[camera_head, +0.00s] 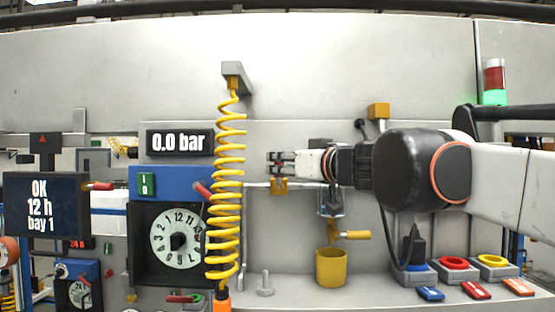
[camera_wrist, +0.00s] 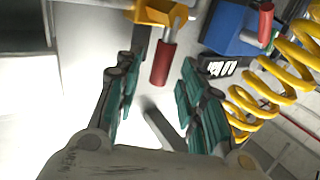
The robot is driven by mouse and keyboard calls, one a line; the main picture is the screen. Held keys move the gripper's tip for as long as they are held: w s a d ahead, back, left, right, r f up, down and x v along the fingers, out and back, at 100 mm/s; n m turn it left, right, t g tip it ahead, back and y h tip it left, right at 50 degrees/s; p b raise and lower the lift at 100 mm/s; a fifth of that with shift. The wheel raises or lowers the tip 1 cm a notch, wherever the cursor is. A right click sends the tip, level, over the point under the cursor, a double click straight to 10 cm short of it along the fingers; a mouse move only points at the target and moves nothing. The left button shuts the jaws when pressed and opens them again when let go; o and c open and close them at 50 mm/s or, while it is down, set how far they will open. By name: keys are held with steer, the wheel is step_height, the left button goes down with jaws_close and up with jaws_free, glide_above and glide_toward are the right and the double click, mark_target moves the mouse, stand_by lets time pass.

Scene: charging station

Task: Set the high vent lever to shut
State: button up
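A lever with a red grip (camera_wrist: 163,62) sticks out of a yellow valve body (camera_wrist: 160,12) in the wrist view. The grip lies between the fingers of my gripper (camera_wrist: 161,82), near the tips, with gaps on both sides. My gripper is open and holds nothing. A second yellow block (camera_head: 378,110) sits higher, behind my arm. No label shows which is the high vent.
A coiled yellow hose (camera_head: 225,190) hangs close left of my gripper. A blue unit (camera_head: 170,182) with a red handle and dial (camera_head: 178,238) stands further left. The gauge sign (camera_head: 180,142) reads 0.0 bar. A yellow cup (camera_head: 330,267) is below my arm.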

mark_target(281, 163)
steer(key=shift+x, duration=1.55)
jaws_close()
